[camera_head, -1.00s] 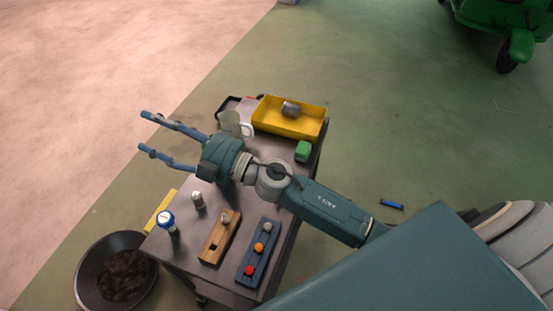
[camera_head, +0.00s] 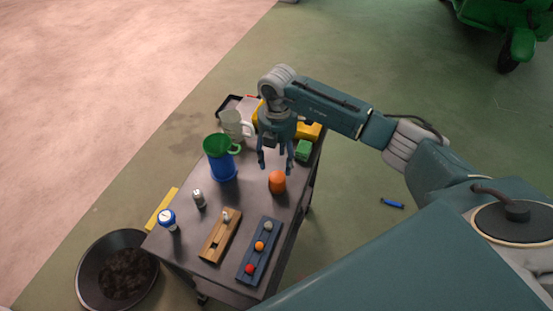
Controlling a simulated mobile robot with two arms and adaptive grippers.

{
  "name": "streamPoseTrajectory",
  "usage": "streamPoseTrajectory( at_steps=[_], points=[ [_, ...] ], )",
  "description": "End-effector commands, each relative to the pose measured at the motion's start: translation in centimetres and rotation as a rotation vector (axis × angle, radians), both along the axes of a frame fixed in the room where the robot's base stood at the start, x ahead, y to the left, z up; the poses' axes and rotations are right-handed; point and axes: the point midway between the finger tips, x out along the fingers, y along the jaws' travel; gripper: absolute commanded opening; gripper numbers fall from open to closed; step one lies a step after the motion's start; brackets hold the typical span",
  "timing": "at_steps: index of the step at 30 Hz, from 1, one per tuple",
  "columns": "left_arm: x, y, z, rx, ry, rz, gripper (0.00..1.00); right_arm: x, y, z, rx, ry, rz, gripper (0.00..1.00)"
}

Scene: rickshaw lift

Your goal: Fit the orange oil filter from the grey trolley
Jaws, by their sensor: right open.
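The orange oil filter (camera_head: 277,182) stands upright on the grey trolley (camera_head: 190,242), right of its middle. My right gripper (camera_head: 275,163) is above and just behind the filter in the picture, pointing down with its fingers spread. It is open and holds nothing. A small gap seems to show between the fingertips and the filter's top; whether they touch I cannot tell for sure. My left gripper is not in view.
A blue jug with green top (camera_head: 221,160), a grey mug (camera_head: 233,124), a yellow tray (camera_head: 310,131) and a green block (camera_head: 303,150) crowd the trolley's far half. A wooden block (camera_head: 220,237) and a blue rack (camera_head: 259,249) lie nearer. A black pan (camera_head: 117,272) is on the floor.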

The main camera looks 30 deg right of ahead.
Motion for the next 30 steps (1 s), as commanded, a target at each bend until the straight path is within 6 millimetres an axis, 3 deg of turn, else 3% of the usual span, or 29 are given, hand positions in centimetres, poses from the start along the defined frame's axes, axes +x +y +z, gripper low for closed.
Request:
streamPoseTrajectory(
  at_steps=[8, 24, 30],
  points=[
    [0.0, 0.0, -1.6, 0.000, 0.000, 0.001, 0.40, -0.1, 0.0, -2.2, -0.001, 0.002, 0.000, 0.58],
    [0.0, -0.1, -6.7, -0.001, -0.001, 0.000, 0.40, 0.0, 0.1, -9.2, 0.002, 0.001, 0.001, 0.58],
    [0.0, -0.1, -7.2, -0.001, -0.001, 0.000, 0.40, 0.0, 0.1, -10.0, 0.002, 0.001, 0.001, 0.58]
  ],
)
